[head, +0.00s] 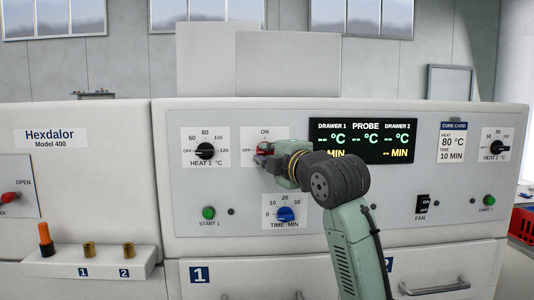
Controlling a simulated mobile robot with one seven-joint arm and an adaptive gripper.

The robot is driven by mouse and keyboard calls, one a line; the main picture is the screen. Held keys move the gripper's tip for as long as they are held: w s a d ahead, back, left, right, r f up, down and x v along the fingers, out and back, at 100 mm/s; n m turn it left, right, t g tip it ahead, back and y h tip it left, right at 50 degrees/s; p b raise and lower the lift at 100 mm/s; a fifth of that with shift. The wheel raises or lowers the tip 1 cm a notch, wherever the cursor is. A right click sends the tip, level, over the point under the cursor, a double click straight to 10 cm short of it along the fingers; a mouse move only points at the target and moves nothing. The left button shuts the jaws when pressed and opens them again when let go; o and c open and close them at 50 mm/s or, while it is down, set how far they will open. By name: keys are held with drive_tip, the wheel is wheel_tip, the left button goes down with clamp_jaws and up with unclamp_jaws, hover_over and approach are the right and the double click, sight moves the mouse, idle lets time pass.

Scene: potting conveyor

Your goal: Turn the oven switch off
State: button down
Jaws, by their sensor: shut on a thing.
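Which way the switch points cannot be made out.
The HEAT 1 dial (206,151) is left of the switch, and the blue TIME dial (285,214) is close below my gripper. A green START 1 button (208,213) is lower left. The black FAN switch (422,204) is right of my arm.

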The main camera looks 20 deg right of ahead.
idle(0.5)
drive_tip(key=c, duration=1.6)
unclamp_jaws()
drive_tip(key=shift+c, duration=0.2)
drive_tip(key=s+d, duration=0.1)
drive_tip(key=s, duration=1.1)
drive_tip(key=shift+d, duration=0.2)
drive_tip(key=shift+w, duration=0.1)
